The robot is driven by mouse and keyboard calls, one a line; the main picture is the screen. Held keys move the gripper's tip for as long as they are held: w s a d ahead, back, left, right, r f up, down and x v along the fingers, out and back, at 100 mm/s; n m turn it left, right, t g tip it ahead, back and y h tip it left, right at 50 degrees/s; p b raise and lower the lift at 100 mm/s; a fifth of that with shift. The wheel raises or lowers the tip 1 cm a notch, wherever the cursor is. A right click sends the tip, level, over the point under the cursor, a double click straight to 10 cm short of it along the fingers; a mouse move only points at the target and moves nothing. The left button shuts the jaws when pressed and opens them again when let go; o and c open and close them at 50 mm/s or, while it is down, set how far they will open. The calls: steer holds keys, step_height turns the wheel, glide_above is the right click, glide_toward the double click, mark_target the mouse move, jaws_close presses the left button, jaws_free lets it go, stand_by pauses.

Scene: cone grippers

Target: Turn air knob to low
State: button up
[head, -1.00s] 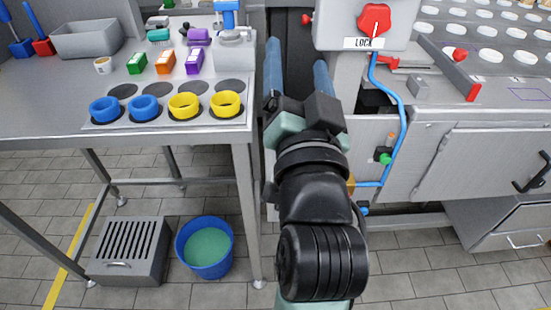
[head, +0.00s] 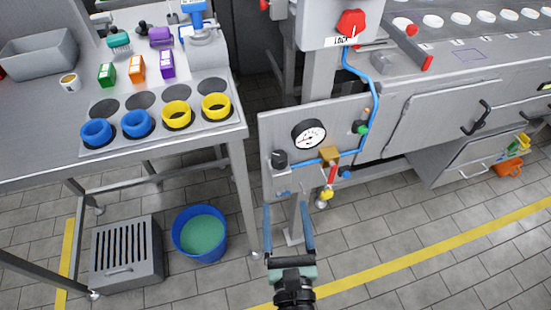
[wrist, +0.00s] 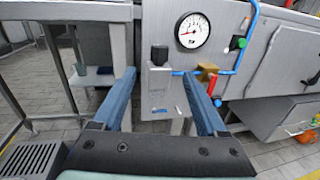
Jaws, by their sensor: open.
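A grey panel (head: 270,124) carries a round white pressure gauge (head: 309,135) and a blue air hose (head: 376,95). A black knob (head: 279,159) sits at its lower left; it also shows in the wrist view (wrist: 159,55), above a small label too blurred to read. I cannot tell its setting. My gripper (head: 286,207) is open and empty, below and in front of the panel. In the wrist view its two blue fingers (wrist: 158,76) point at the panel, with the black knob between and beyond their tips, apart from them.
Along the hose are a brass block (head: 329,155), a red-and-yellow valve handle (head: 329,184) and a green knob (head: 361,127). A red knob labelled LOCK (head: 351,23) sits above. A table (head: 215,140) with blue and yellow rings stands left.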

mark_target(280, 164)
steer(key=w, duration=0.4)
steer(key=w+a, duration=0.1)
steer(key=w, duration=0.7)
steer(key=shift+w+a, duration=0.15)
steer(key=shift+a, duration=0.05)
jaws_close()
